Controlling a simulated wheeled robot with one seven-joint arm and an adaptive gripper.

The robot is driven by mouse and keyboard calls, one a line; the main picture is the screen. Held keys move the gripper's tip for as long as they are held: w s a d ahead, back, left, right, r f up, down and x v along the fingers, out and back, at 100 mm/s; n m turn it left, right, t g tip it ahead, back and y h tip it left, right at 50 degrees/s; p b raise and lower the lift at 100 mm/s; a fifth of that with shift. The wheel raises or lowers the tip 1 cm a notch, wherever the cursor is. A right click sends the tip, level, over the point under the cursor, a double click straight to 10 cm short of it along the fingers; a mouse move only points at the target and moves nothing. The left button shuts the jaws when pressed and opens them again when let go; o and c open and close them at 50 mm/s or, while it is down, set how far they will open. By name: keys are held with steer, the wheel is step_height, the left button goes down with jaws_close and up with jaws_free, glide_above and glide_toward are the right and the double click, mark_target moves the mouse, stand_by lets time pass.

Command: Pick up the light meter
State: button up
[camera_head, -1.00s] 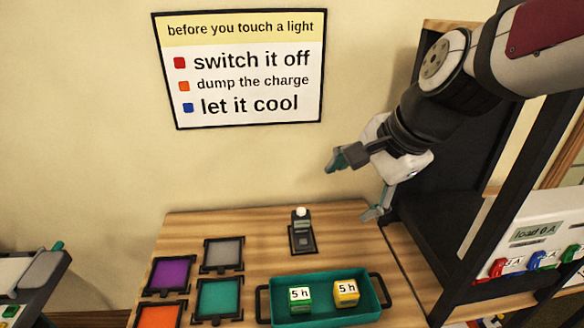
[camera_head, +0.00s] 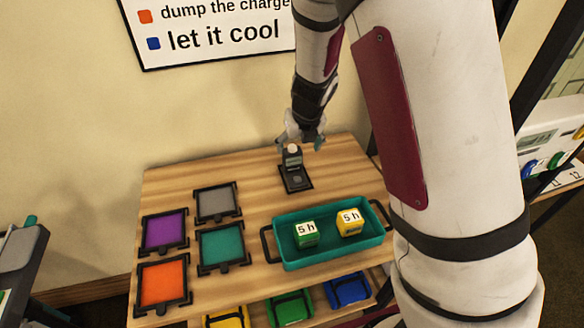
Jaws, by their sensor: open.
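The light meter (camera_head: 292,157) is a small grey device with a pale dome on top. It stands upright at the rear of a dark holder (camera_head: 297,183) on the wooden table, near the back edge. My gripper (camera_head: 302,143) is open, close behind and above the meter. One finger shows to the right of the meter's top. The other finger is mostly hidden, and I cannot tell whether either touches the meter.
A teal tray (camera_head: 287,262) with a green block (camera_head: 306,234) and a yellow block (camera_head: 350,222) stands in front of the meter. Several framed colour filters lie at the left, including a teal one (camera_head: 222,247). My arm covers the right side.

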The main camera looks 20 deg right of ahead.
mark_target(294, 158)
steer(key=b+x, duration=0.1)
steer(key=x, duration=0.5)
steer(key=shift+b+x, duration=0.5)
steer(key=shift+x, duration=2)
steer(key=shift+w+d, duration=0.1)
steer(key=shift+w, duration=0.1)
steer(key=shift+c, duration=0.3)
steer(key=shift+r, duration=0.1)
steer(key=c, duration=1.5)
steer(key=shift+c, duration=0.2)
